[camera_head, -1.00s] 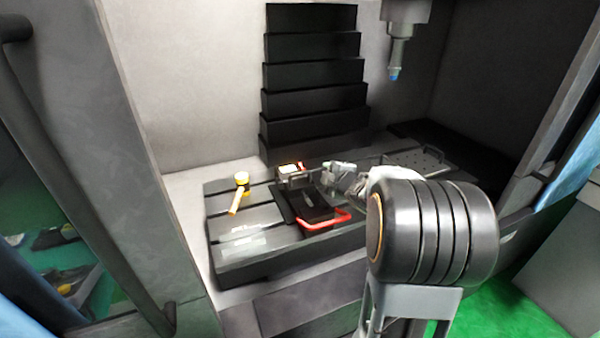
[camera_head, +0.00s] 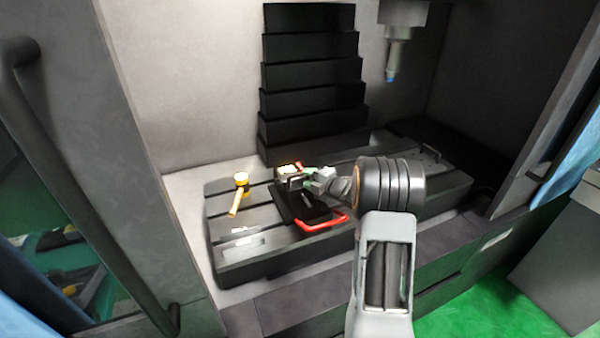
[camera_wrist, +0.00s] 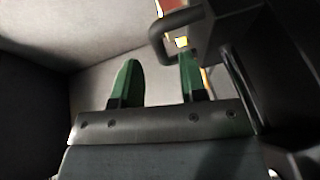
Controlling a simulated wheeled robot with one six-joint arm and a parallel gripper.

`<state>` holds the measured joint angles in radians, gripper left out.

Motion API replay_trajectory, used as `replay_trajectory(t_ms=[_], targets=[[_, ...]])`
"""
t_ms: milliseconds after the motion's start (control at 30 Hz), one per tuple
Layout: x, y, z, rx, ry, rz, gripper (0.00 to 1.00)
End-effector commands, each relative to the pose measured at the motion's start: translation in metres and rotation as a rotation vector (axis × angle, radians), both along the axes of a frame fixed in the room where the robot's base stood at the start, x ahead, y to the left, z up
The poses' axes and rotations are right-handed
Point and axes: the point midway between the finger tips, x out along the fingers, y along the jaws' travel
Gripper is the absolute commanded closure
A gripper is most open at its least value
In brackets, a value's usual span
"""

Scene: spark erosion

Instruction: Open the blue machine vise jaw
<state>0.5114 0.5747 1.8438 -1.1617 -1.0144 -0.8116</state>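A dark vise-like fixture (camera_head: 299,207) with a red U-shaped handle (camera_head: 325,222) at its front lies on the machine table; I see no blue on it. My gripper (camera_head: 310,175) is just right of this block. In the wrist view my two green fingers (camera_wrist: 159,78) stand apart with nothing between them. A black bar handle (camera_wrist: 160,45) is ahead of the right finger, apparently not held. Whether the finger touches it, I cannot tell.
The slotted table (camera_head: 240,262) has free room at front left. A yellow mallet (camera_head: 238,196) lies on its left side. A stepped black cover (camera_head: 311,85) stands behind.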

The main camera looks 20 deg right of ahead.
Motion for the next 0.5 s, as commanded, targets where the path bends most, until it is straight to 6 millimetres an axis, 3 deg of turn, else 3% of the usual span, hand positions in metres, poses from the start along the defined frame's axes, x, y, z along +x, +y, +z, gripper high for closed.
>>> replay_trajectory(t_ms=[200, 500], targets=[[0.028, 0.012, -0.004, 0.000, 0.000, 0.001, 0.61], [0.042, 0.018, -0.008, -0.001, 0.001, -0.001, 0.61]])
